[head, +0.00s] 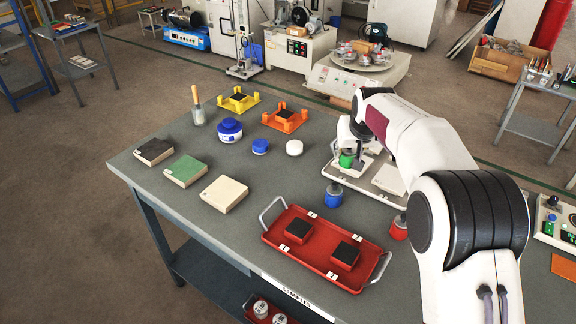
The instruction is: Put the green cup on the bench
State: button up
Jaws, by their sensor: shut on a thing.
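The green cup (346,161) shows beneath my gripper (347,151), which is shut on it. The cup is over the left part of a white tray (350,186). I cannot tell whether the cup touches the tray or hangs above it. My arm comes in from the right and hides part of the tray. The bench (215,235) is the long grey-topped table under all of these.
A blue cup (334,196) and a red cup (399,229) stand near the white tray. A red tray (322,268) with two dark-topped blocks lies in front. Tiles, blue jars and yellow and orange holders occupy the left. Bare bench top shows around the white puck (294,147).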

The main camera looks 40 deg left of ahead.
jog(key=s+a+n+g+y, duration=0.1)
jog(key=s+a+n, duration=0.1)
jog(key=s+a, duration=0.8)
jog(key=a, duration=0.3)
jog(key=shift+n, duration=0.4)
jog(key=shift+s, duration=0.1)
send_near(285, 185)
jog(key=shift+w+a+r, duration=0.7)
jog(key=shift+w+a, duration=0.05)
jog(key=shift+a, duration=0.05)
jog(key=shift+f, duration=0.1)
jog(key=shift+f, duration=2.4)
jog(key=shift+f, duration=0.15)
jog(key=o, duration=1.2)
